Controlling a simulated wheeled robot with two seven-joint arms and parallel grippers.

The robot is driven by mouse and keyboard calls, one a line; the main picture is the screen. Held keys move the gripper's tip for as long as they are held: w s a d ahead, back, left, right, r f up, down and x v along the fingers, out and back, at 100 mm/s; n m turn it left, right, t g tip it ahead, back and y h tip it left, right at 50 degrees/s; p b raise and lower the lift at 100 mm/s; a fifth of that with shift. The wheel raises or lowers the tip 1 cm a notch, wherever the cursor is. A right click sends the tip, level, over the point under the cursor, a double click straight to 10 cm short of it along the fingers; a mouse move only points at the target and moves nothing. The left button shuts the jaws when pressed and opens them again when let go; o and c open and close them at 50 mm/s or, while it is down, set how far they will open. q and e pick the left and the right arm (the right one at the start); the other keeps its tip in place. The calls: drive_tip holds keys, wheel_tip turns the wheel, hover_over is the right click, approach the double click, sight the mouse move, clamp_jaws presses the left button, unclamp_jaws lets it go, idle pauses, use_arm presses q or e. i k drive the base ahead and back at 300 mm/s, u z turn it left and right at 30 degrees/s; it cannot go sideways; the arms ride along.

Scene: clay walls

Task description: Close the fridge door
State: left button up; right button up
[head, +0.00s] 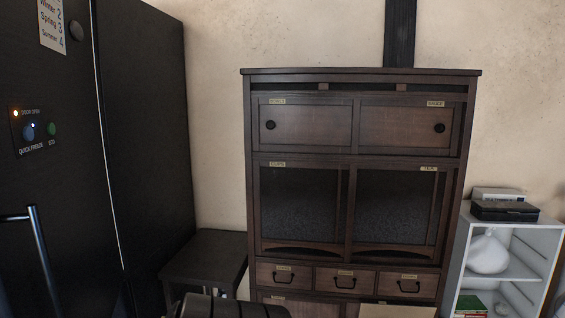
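The tall black fridge (150,130) stands at the left edge of the head view. Its door (60,190) shows its front face, with a metal bar handle (42,255) at the lower left. A small control panel (33,130) with lights and a paper note (52,22) are on the door. A thin bright line runs down the seam between the door and the fridge's side. I cannot tell from this view whether the door is fully shut or slightly ajar. Neither of my grippers shows in the view.
A low dark table (208,255) stands just right of the fridge. A large dark wooden cabinet (355,170) with sliding doors and drawers stands against the clay wall (290,35). A white shelf (545,225) with a black box (503,210) on top is at right.

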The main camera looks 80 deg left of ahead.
sight(60, 256)
drive_tip(key=u, duration=3.9)
drive_tip(key=i, duration=1)
drive_tip(key=u, duration=0.75)
drive_tip(key=k, duration=1.25)
drive_tip(key=u, duration=0.35)
